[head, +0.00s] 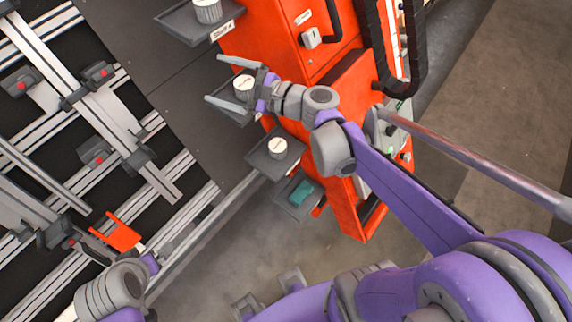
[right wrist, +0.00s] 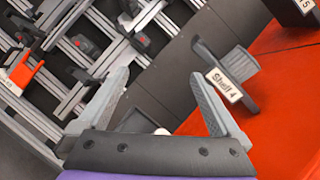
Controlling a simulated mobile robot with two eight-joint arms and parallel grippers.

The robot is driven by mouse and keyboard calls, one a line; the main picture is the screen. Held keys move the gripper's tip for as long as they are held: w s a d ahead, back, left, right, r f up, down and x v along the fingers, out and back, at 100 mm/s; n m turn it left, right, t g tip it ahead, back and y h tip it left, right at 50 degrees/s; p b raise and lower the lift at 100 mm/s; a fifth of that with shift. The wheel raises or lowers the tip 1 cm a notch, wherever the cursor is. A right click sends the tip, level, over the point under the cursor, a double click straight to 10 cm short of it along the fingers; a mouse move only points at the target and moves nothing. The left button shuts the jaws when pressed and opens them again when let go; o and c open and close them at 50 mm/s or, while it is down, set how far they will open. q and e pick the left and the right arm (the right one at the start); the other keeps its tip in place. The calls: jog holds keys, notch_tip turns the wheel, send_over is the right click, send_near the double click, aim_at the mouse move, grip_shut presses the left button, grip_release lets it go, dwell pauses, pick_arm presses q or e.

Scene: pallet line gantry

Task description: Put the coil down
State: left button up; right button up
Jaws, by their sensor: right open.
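My right gripper (head: 215,80) is open, its two grey fingers spread on either side of a coil with a white top (head: 243,84). That coil is on or just above a dark shelf (head: 226,108) on the orange cabinet; the arm partly hides the contact. In the right wrist view the open fingers (right wrist: 160,92) stand apart, and a small part of the coil's pale top (right wrist: 161,131) shows low between them. Other coils sit on the upper shelf (head: 208,10) and the lower shelf (head: 278,147). My left arm enters at bottom left; its fingers are not clear.
The shelf labelled Shelf 4 (right wrist: 224,85) is right of the fingers in the wrist view. A lower tray holds a green block (head: 300,192). The orange cabinet (head: 270,40) is close beside the right arm. Rails with clamps (head: 85,95) fill the left.

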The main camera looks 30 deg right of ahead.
jog(key=s+a+f+n+g+h, duration=0.1)
jog(key=s+a+f+n+g, duration=0.3)
jog(key=s+f+n, duration=0.35)
jog(key=s+d+f+n+g+h, duration=0.2)
jog(key=s+d+f+n+h, duration=0.2)
jog(key=s+f+n, duration=0.1)
jog(key=s+d+f+n+g+h, duration=0.2)
jog(key=s+d+f+n+h, duration=0.1)
jog(key=s+n, duration=0.5)
notch_tip(320, 180, down, 2)
jog(key=shift+d+f+n+g+h, duration=0.25)
jog(key=shift+d+n+g+h, duration=0.15)
jog(key=shift+n+h, duration=0.5)
jog(key=shift+s, duration=0.1)
